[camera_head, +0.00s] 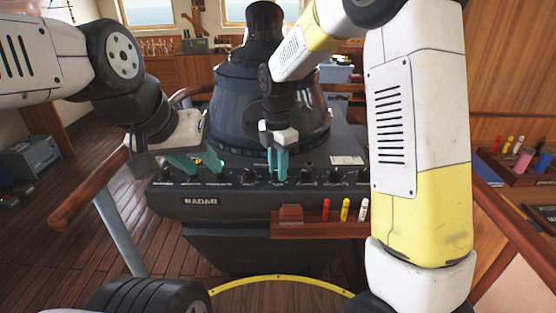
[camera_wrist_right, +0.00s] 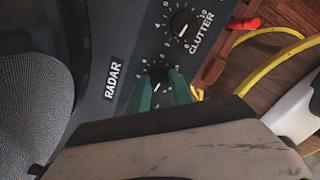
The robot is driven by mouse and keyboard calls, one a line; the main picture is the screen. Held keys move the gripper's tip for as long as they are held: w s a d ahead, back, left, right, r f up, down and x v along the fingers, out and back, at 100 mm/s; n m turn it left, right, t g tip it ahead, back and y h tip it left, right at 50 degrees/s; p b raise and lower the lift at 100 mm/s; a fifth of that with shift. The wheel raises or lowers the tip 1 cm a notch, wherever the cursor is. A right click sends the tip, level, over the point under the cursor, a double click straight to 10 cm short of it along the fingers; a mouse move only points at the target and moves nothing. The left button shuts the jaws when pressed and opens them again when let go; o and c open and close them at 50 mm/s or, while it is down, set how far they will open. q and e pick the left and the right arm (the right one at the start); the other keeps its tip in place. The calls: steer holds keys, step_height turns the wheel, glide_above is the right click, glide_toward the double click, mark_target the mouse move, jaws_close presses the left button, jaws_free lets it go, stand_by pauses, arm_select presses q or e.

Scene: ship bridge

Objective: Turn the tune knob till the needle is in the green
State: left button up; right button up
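The dark radar console (camera_head: 185,203) stands at the centre, with a row of small black knobs along its front panel. My right gripper (camera_head: 277,163) reaches down to this row. In the right wrist view its teal fingers (camera_wrist_right: 162,88) close in on both sides of a black knob (camera_wrist_right: 160,71) with a white pointer line and a numbered scale. The lettering of this knob is hidden, so I cannot tell whether it is the tune knob. My left gripper (camera_head: 198,162) is open and empty over the panel's left part. A small green spot (camera_head: 221,164) shows beside it. I cannot make out a needle.
A knob marked CLUTTER (camera_wrist_right: 184,23) sits beside the held knob. A wooden ledge (camera_head: 320,230) with red, yellow and white markers juts out below the panel. A wooden handrail (camera_head: 88,195) runs at the left. My right arm covers the console's right side.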

jaws_close()
